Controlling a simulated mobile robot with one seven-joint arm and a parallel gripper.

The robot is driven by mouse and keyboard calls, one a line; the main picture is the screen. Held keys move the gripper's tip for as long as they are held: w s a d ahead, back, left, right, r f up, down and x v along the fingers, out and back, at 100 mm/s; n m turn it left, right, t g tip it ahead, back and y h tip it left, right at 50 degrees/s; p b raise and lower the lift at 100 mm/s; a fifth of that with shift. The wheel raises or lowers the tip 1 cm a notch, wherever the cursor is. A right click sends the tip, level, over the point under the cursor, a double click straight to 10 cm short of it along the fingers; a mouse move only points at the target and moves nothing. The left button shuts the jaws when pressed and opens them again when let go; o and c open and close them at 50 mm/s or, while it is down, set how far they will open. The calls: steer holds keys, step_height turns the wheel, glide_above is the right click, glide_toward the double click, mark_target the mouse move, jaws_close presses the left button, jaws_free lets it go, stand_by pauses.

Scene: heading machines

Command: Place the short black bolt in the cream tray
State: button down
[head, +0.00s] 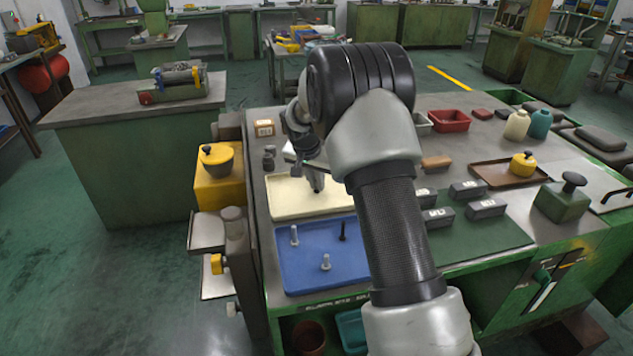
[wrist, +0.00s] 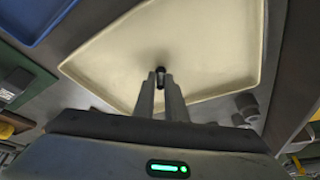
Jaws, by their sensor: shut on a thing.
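The cream tray (head: 288,205) lies on the bench behind the blue tray, and it fills much of the wrist view (wrist: 215,45). My gripper (head: 317,188) points down over the cream tray. In the wrist view its fingertips (wrist: 160,80) are shut on a small black bolt (wrist: 160,69), mostly hidden between them. The bolt is over the tray's inner area; I cannot tell whether it touches the tray floor. Another black bolt (head: 343,231) stands upright in the blue tray.
The blue tray (head: 315,276) in front also holds two silver bolts (head: 294,235) (head: 325,262), both upright. Grey blocks (head: 438,218) stand on a green mat to the right. Dark knobbed parts (head: 269,158) stand behind the cream tray. My arm hides part of the bench.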

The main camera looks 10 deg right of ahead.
steer(key=shift+f, duration=0.2)
steer(key=c, duration=1.8)
jaws_free()
steer(key=shift+r, duration=0.1)
